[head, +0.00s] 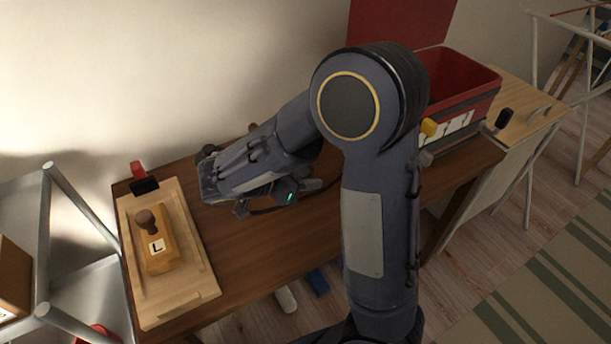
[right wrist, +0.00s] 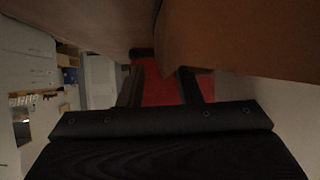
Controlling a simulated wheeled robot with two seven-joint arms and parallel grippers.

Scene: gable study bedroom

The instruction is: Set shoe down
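A wooden block (head: 172,262) with a dark round knob and a white label marked L rests on a pale wooden tray (head: 190,306) at the left end of the table. Nothing else looks like a shoe; I cannot tell whether this block is it. My right gripper (head: 266,199) is low over the table, right of the tray and apart from the block, partly hidden by my forearm. In the right wrist view its two fingers (right wrist: 162,88) stand apart with nothing visible between them. My left gripper is not in view.
The brown table (head: 245,270) is bare between tray and arm. An open red box (head: 462,78) stands at its right end, behind my arm. A grey metal rack (head: 45,235) stands left. A black item with red (head: 144,184) is at the tray's back edge.

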